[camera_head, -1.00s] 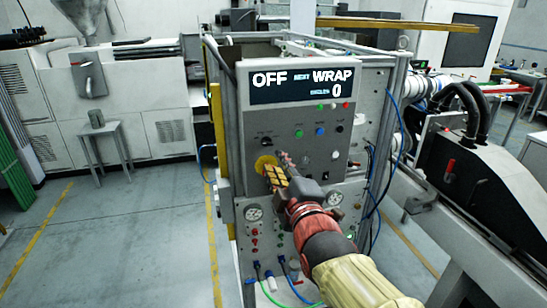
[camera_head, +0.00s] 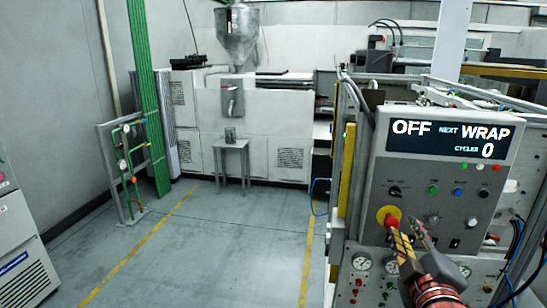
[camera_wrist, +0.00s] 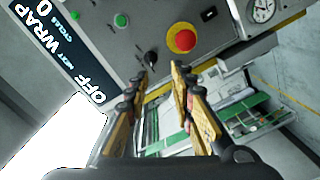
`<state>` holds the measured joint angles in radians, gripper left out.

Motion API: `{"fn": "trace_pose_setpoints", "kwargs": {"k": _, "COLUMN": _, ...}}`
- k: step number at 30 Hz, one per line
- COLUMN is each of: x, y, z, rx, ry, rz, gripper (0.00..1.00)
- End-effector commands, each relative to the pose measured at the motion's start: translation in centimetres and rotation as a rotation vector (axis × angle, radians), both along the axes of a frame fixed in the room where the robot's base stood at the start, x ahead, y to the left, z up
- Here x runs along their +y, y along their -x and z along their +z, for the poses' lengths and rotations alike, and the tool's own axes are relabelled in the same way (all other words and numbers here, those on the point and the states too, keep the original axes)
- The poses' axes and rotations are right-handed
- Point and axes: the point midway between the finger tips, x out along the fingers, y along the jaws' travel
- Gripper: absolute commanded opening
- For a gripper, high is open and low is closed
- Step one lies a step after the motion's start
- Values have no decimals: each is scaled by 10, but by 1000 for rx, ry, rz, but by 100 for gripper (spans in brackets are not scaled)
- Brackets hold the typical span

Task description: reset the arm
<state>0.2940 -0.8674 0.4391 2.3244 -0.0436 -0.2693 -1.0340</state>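My gripper (camera_head: 409,232) is in front of the grey control panel (camera_head: 366,227), its yellow-sided fingers overlapping the area just below and right of the red button. In the wrist view my gripper (camera_wrist: 160,70) has its two fingers apart with nothing held between them. The red button (camera_head: 390,217) on its yellow disc also shows beyond the fingertips in the wrist view (camera_wrist: 181,40). A black knob (camera_wrist: 150,58) appears beside the left fingertip. The display (camera_head: 447,142) reads OFF, NEXT WRAP, CYCLES 0. Contact with the panel cannot be told.
Gauges (camera_head: 362,261) and fittings sit low on the machine. A yellow upright (camera_head: 346,165) and metal frame flank the panel at left. Open floor (camera_head: 235,240) lies left of it, with a small table (camera_head: 231,146) and green pipework stand (camera_head: 131,170) farther back.

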Motion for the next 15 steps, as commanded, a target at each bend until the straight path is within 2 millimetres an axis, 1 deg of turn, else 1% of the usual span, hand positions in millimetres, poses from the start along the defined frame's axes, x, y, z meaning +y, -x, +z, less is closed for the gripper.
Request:
{"fn": "trace_pose_setpoints", "kwargs": {"k": 2, "x": 0, "y": 4, "z": -30, "rx": 68, "ry": -141, "rz": -17, "gripper": 24}}
{"fn": "trace_pose_setpoints", "kwargs": {"k": 3, "x": 0, "y": 8, "z": -48, "rx": 110, "ry": -231, "rz": -35, "gripper": 24}}
{"fn": "trace_pose_setpoints", "kwargs": {"k": 5, "x": 3, "y": 19, "z": -73, "rx": 178, "ry": -370, "rz": -72, "gripper": 24}}
{"fn": "trace_pose_setpoints", "kwargs": {"k": 6, "x": 6, "y": 28, "z": -89, "rx": 223, "ry": -462, "rz": -101, "gripper": 24}}
{"fn": "trace_pose_setpoints", "kwargs": {"k": 8, "x": 14, "y": 43, "z": -110, "rx": 295, "ry": -597, "rz": -149, "gripper": 24}}
{"fn": "trace_pose_setpoints", "kwargs": {"k": 9, "x": 21, "y": 54, "z": -123, "rx": 343, "ry": -682, "rz": -184, "gripper": 24}}
{"fn": "trace_pose_setpoints", "kwargs": {"k": 11, "x": 33, "y": 73, "z": -139, "rx": 413, "ry": -798, "rz": -240, "gripper": 24}}
{"fn": "trace_pose_setpoints", "kwargs": {"k": 12, "x": 42, "y": 85, "z": -148, "rx": 459, "ry": -865, "rz": -277, "gripper": 24}}
{"fn": "trace_pose_setpoints", "kwargs": {"k": 15, "x": 63, "y": 116, "z": -162, "rx": 562, "ry": -992, "rz": -365, "gripper": 24}}
